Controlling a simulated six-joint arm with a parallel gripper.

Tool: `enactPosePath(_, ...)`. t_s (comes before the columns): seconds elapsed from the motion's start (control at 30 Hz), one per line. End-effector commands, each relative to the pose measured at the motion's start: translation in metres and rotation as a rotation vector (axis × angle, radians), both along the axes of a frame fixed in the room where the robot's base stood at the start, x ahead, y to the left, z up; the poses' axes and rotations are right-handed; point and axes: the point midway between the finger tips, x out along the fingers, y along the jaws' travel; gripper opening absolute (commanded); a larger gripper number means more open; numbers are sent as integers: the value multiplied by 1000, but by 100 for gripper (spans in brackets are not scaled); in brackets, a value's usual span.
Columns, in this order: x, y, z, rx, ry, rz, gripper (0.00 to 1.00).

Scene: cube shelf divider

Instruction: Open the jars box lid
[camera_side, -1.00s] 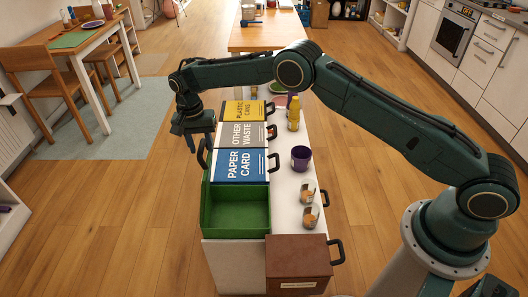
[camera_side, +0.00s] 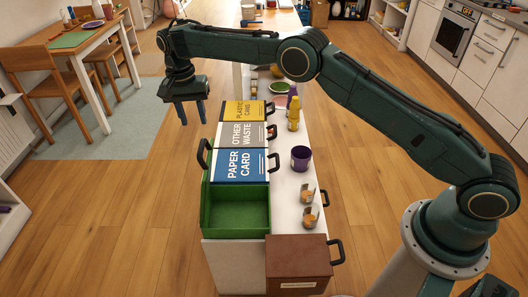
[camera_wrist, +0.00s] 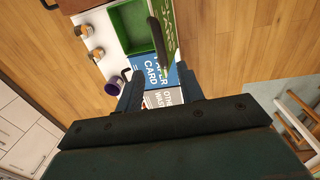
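An open green box (camera_side: 237,212) stands at the near end of the row of bins and looks empty. I take it for the jars box, though its name is not clearly readable. Its green lid (camera_wrist: 169,22) appears swung open along the box's outer side, with partly hidden lettering in the wrist view. A black handle (camera_side: 201,158) rises by that side; it also shows in the wrist view (camera_wrist: 158,45). My gripper (camera_side: 193,121) is open and empty, raised above and apart from the handle, with both fingers pointing down.
Shut lids marked paper card (camera_side: 240,166), other waste (camera_side: 241,134) and plastic cans (camera_side: 244,109) lie behind the green box. A brown box (camera_side: 298,258) is nearest.

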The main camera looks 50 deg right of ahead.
Motion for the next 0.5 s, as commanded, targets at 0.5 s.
enactPosePath(0.5, -1, 2, 20, 6, -1, 1, 38)
